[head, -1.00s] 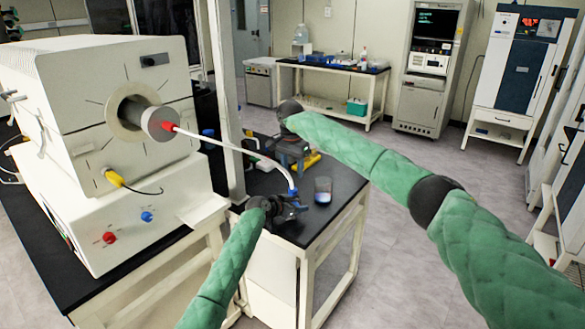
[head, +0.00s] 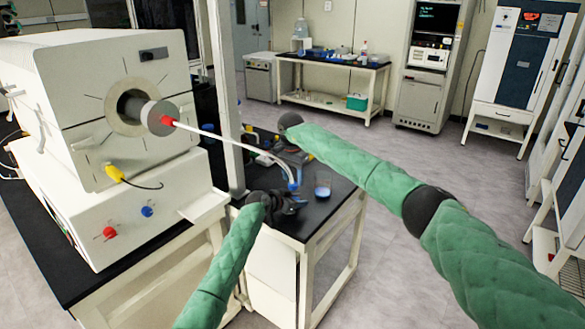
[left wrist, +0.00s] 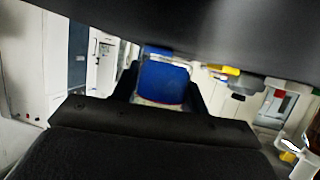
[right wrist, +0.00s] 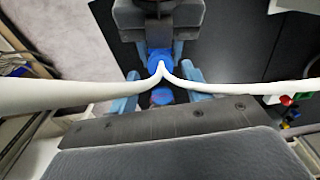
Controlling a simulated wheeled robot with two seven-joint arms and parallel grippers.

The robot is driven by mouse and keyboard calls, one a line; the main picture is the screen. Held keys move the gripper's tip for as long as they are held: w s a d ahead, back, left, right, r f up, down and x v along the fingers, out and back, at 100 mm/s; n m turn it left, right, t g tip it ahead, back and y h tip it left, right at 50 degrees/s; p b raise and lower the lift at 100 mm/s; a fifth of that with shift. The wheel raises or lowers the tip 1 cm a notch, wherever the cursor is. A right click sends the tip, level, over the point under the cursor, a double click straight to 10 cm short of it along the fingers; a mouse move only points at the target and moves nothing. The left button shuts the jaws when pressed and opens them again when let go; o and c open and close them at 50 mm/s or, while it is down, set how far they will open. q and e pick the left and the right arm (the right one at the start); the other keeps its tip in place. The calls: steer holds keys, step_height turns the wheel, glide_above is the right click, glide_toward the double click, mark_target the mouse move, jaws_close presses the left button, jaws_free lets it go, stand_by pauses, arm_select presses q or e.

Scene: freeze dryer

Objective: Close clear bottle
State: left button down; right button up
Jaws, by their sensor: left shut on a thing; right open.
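My left gripper (head: 291,202) is low over the near bench, shut on a blue-topped piece; in the left wrist view this blue piece (left wrist: 165,82) sits between the fingers, with a pale clear edge below it. I take it as the clear bottle's top, but its body is mostly hidden. In the right wrist view a blue cap (right wrist: 160,58) stands in front of the dark left gripper (right wrist: 160,18). My right gripper (right wrist: 161,98) is open, its light-blue fingers either side of a second blue piece. I cannot tell whether they touch it.
A white tube (head: 240,150) runs from the furnace (head: 110,100) down to the blue piece by the left gripper and crosses the right wrist view. A beaker with blue liquid (head: 323,186) stands on the black bench top (head: 335,205), close to the right.

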steer(key=shift+f, duration=1.15)
steer(key=c, duration=1)
steer(key=shift+c, duration=0.2)
steer(key=shift+m, duration=1.7)
steer(key=o, duration=1.1)
